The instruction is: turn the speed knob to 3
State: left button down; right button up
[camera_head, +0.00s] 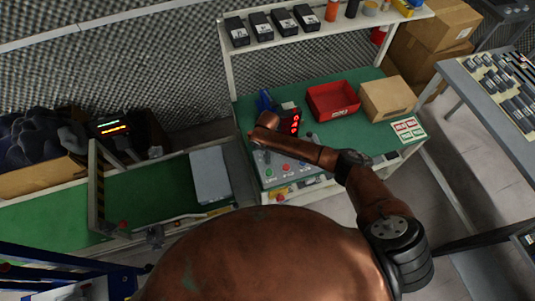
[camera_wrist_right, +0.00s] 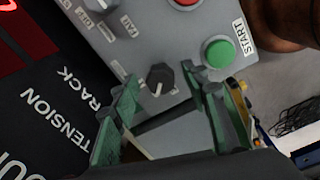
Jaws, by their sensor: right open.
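A black knob (camera_wrist_right: 160,79) with a pale pointer line sits on a grey control panel (camera_wrist_right: 185,130) in the right wrist view. Its pointer faces the bottom of that picture. The labels near it are too small to read. My right gripper (camera_wrist_right: 160,76) is open, its green fingers on either side of the knob in the picture; I cannot tell whether they touch it. The panel also shows in the head view (camera_head: 275,181), partly under my right arm, where the gripper itself is hard to make out. My left gripper is not in view.
A green START button (camera_wrist_right: 218,53) is close to the right finger; a red button (camera_wrist_right: 186,2) and another knob (camera_wrist_right: 101,4) are at the top. A red display (camera_head: 295,124), red bin (camera_head: 333,99) and cardboard box (camera_head: 388,99) stand behind the panel.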

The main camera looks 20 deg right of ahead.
jog(key=shift+c, duration=0.4)
grip_shut()
jog(key=shift+n, duration=0.4)
jog(key=n+p, duration=0.1)
jog(key=n, duration=0.2)
jog(key=shift+n, duration=2.5)
jog(key=shift+o, duration=0.4)
grip_release()
